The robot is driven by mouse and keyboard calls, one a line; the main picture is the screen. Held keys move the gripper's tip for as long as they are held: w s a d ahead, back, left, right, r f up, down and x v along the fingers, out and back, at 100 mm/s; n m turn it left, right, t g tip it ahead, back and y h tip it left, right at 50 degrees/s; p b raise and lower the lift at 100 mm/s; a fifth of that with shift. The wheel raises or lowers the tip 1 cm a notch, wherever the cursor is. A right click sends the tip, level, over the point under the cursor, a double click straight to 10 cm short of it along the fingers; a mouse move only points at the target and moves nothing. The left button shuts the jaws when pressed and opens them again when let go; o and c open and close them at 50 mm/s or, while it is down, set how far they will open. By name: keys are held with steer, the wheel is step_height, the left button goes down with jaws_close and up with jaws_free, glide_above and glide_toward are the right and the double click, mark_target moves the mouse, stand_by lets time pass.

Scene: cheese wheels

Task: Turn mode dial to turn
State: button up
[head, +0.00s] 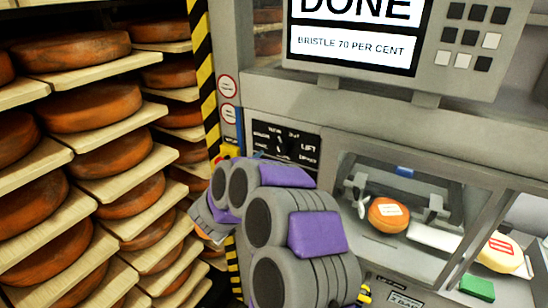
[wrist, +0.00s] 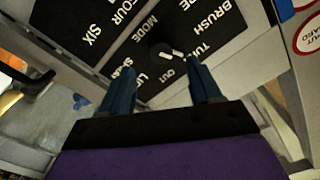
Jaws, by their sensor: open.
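The mode dial (wrist: 161,51) is a small dark round knob on a black label plate, below the word MODE in the wrist view. Pale marks show at its lower edge; which label it points to is unclear. BRUSH, OUT and a partly covered word starting TU stand around it. My gripper (wrist: 163,78) is open, with one blue finger on each side of the dial's lower side. I cannot tell whether either finger touches it. In the head view, the control panel (head: 287,143) is partly behind my arm, and the gripper is mostly hidden.
A second label plate (wrist: 85,25) reads FOUR and SIX. A screen (head: 353,42) above reads DONE and BRISTLE 70 PER CENT, beside a keypad (head: 470,37). Shelves of orange cheese wheels (head: 95,108) fill the left. An orange wheel (head: 388,215) sits inside the machine's window at right.

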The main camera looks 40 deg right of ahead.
steer(key=v, duration=0.9)
steer(key=shift+a, duration=0.4)
